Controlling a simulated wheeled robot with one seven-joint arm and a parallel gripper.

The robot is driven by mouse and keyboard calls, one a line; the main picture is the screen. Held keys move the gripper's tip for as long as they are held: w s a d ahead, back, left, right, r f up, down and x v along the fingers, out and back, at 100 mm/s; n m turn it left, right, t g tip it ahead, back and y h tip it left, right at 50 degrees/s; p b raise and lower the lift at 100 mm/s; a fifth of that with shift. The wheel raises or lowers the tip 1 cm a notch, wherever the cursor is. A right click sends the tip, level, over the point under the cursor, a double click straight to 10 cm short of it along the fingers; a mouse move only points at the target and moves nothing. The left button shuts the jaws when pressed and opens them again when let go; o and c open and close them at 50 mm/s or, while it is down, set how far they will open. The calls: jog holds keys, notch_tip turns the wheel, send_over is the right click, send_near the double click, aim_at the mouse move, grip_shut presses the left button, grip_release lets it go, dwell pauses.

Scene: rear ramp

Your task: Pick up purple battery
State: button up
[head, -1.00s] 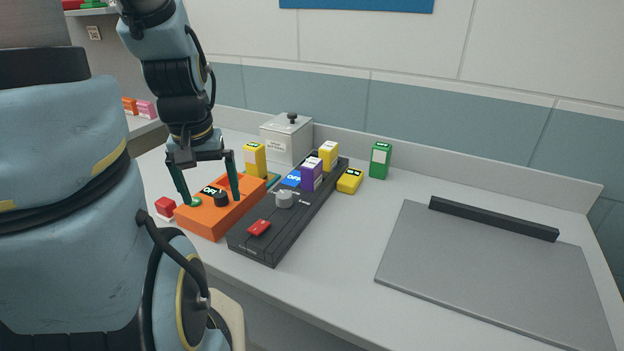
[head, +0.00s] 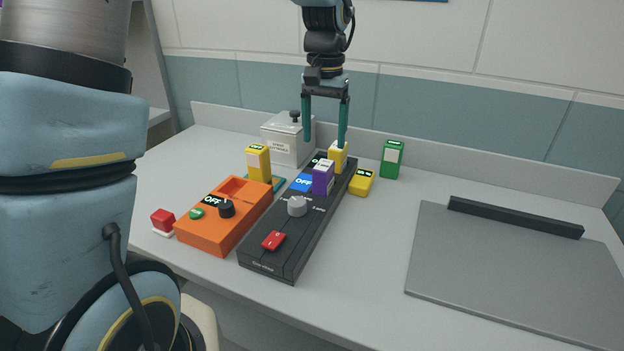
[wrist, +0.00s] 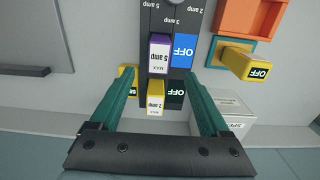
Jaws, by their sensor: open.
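The purple battery (head: 323,178) stands upright in the dark grey panel (head: 270,262), beside the blue OFF display (head: 302,184). My gripper (head: 324,144) is open and empty, pointing down above the far end of the panel. A yellow battery (head: 338,158) stands in the panel just behind the purple one, under my gripper; in the wrist view this yellow battery (wrist: 155,97) lies between the fingers.
An orange charger (head: 225,235) stands left of the panel, with another yellow battery (head: 258,163) behind it. A grey lidded box (head: 287,140) is at the back. A fallen yellow battery (head: 361,182) and a green battery (head: 392,160) are to the right. The counter's front middle is clear.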

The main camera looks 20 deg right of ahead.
aim_at(324, 165)
notch_tip(324, 165, down, 5)
jog(key=shift+a+r+p, duration=0.1)
jog(key=shift+r+p, duration=0.1)
jog(key=shift+p, duration=0.15)
jog(key=shift+s+f+p, duration=0.2)
jog(key=shift+f+p, duration=0.8)
jog(key=shift+f, duration=1.75)
grip_shut()
